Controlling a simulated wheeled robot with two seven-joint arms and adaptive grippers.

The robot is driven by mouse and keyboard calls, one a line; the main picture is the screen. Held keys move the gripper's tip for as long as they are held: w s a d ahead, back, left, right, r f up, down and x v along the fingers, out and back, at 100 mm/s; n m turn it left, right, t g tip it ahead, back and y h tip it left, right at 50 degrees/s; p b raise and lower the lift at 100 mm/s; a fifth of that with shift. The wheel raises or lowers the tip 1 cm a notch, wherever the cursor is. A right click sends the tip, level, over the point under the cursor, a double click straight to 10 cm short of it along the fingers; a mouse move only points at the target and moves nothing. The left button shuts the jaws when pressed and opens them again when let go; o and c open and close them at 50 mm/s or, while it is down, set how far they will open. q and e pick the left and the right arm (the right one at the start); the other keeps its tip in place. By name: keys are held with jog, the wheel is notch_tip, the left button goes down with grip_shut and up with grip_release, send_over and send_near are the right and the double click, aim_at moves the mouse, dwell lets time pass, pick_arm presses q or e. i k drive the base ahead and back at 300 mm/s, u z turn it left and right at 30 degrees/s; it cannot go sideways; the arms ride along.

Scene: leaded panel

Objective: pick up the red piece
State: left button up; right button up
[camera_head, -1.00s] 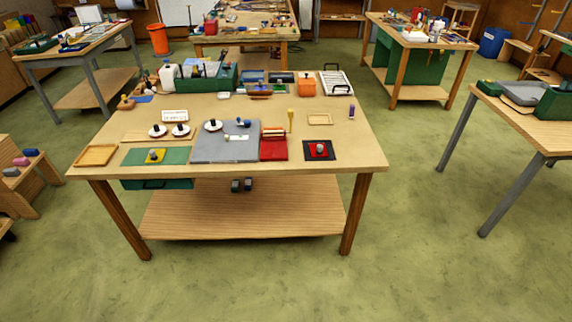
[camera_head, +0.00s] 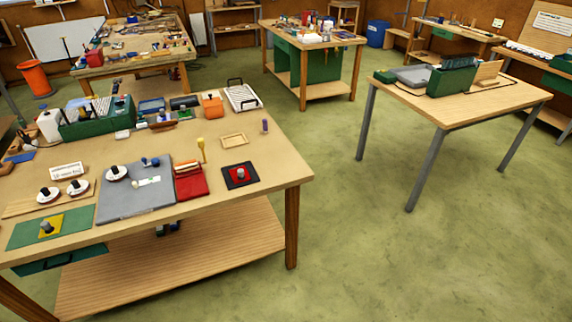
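A small red piece (camera_head: 234,178) with a grey knob on top lies on a black square mat (camera_head: 252,180) near the front right of the wooden worktable. A larger red pad (camera_head: 191,187) lies to its left, with a red and white item at its back edge. I cannot tell for sure which of these is the red piece of the task. Neither of my grippers shows in the view.
The worktable (camera_head: 270,164) also bears a grey board (camera_head: 135,203), a green mat (camera_head: 75,219), a small wooden tray (camera_head: 234,140) and a green toolbox (camera_head: 98,122). Another table (camera_head: 490,102) stands at the right. Green floor (camera_head: 345,220) between them is clear.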

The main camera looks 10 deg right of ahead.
aim_at(240, 174)
jog(key=z, duration=0.2)
jog(key=i, duration=1.35)
jog(key=u, duration=0.75)
